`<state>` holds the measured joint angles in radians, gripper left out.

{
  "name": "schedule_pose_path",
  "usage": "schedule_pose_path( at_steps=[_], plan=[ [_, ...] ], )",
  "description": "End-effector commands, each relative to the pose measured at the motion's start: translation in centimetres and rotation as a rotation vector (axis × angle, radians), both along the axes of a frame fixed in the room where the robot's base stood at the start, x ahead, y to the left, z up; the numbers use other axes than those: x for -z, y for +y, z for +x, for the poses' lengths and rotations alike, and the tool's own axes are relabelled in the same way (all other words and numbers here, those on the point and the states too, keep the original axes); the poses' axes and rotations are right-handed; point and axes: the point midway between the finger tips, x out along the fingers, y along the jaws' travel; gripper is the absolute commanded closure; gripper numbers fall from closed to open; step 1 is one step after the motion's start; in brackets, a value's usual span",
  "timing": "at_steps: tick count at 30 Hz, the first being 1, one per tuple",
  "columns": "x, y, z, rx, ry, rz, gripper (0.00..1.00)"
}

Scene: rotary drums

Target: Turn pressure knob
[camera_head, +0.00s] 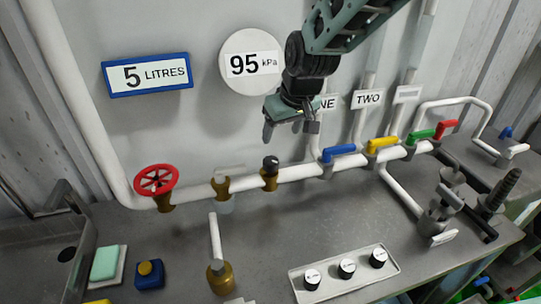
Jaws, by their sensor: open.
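My gripper (290,125) hangs from the dark green arm in front of the wall, just above the white pipe. It is open, and nothing shows between its fingers. A small dark knob (270,163) sits on a brass fitting on the pipe, below my gripper and apart from it. A grey panel (340,285) on the bench carries three black-and-white knobs, with the left one (312,279), the middle one (347,268) and the right one (378,257). Their labels are too small to read, so I cannot tell which knob is for pressure. A round gauge (251,62) reads 95 kPa.
A red handwheel (156,179) and a brass valve (221,187) stand on the pipe at left. Blue (339,150), yellow (382,143), green and red lever handles line the pipe at right. A brass tap (221,277) rises from the bench.

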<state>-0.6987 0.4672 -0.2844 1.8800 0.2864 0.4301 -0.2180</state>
Motion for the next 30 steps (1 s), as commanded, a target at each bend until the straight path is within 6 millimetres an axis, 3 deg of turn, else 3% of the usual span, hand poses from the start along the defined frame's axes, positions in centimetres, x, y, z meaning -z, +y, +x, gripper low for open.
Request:
schedule_pose_path(
  at_steps=[16,22,30],
  plan=[
    [9.8,1.6,3.6,0.002,0.004,-0.001,0.35],
    [11.7,2.0,4.4,0.001,0.002,-0.001,0.35],
    [12.4,2.2,4.6,0.000,0.000,0.001,0.35]
  ],
)
